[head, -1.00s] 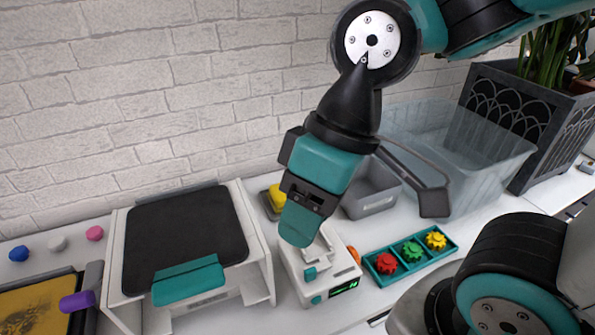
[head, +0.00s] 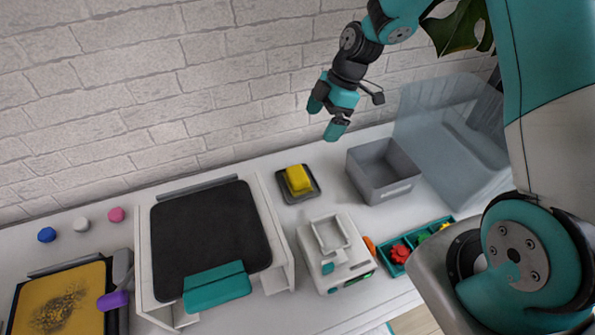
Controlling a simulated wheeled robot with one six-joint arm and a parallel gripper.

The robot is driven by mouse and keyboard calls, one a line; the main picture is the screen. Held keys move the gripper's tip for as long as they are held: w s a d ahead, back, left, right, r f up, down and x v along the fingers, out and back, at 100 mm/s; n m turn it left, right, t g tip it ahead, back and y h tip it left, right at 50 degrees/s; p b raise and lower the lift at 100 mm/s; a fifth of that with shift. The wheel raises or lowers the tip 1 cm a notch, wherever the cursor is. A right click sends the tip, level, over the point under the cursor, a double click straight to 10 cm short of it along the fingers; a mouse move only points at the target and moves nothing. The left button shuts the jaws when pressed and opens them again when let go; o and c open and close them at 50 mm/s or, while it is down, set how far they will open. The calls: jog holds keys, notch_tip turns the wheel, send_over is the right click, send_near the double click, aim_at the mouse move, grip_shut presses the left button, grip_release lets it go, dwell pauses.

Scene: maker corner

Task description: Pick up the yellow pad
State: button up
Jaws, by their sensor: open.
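The yellow pad (head: 298,179) is a small block lying on a dark square tray (head: 311,193) near the back of the white table, close to the brick wall. My gripper (head: 323,122) is raised above the table, up and to the right of the pad in the picture. Its two teal fingers are spread apart with nothing between them. The pad is in full view and apart from the gripper.
A grey bin (head: 385,172) and a large clear box (head: 455,135) stand to the right. A white device (head: 345,262) stands in front of the pad. A dark-topped press (head: 208,240) is to the left. A teal gear tray (head: 447,220) lies at right.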

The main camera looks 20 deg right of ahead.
jog(key=b, duration=0.7)
send_near(298, 173)
jog(key=x, duration=0.4)
jog(key=shift+f, duration=0.35)
jog(key=b+x, duration=0.3)
jog(key=x, duration=0.2)
jog(key=shift+a+f, duration=0.25)
jog(key=shift+r, duration=0.1)
jog(key=c, duration=0.9)
